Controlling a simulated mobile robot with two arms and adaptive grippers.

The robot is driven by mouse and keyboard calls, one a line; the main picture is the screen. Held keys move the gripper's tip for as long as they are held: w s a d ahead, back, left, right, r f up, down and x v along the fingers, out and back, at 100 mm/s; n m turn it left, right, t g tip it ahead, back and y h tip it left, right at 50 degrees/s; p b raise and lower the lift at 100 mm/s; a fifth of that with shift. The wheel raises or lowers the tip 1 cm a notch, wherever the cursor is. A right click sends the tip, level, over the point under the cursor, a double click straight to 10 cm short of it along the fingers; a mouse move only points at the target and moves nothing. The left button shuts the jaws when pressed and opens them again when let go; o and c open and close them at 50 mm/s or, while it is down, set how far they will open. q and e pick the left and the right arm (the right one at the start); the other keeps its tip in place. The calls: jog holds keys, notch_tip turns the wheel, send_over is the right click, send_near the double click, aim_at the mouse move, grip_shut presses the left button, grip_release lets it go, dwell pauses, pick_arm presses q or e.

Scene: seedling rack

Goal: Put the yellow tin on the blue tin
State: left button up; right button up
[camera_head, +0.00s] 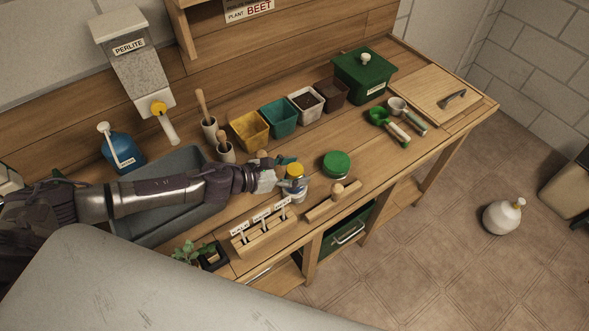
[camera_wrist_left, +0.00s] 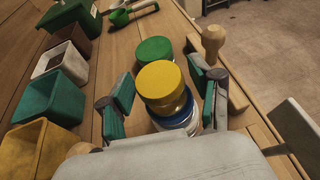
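The yellow tin (camera_head: 295,170), a small jar with a yellow lid, stands upright on top of the blue tin (camera_head: 294,195) near the bench's front. In the left wrist view the yellow lid (camera_wrist_left: 160,79) covers most of the stack, and the rim of the blue lid (camera_wrist_left: 180,119) shows just below. My left gripper (camera_head: 291,174) is around the stack. In the wrist view its fingers (camera_wrist_left: 165,100) stand apart on both sides, with gaps between them and the yellow tin. My right gripper is in neither view.
A green-lidded tin (camera_head: 337,162) stands just beyond the stack. A wooden tool (camera_head: 333,201) and a label holder (camera_head: 264,236) lie along the front. Yellow (camera_head: 248,131), teal (camera_head: 279,118) and white pots (camera_head: 306,104) line the back. Bench right of the green-lidded tin is clear.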

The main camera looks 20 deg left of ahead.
pick_arm(q)
jog(key=shift+r, duration=0.15)
jog(key=shift+s+a, duration=0.1)
jog(key=shift+a, duration=0.05)
jog(key=b+v, duration=0.5)
jog(key=v, duration=0.6)
jog(key=shift+s+r+b, duration=0.2)
jog(key=shift+s+b, duration=0.05)
jog(key=shift+b, duration=0.05)
jog(key=shift+a, duration=0.15)
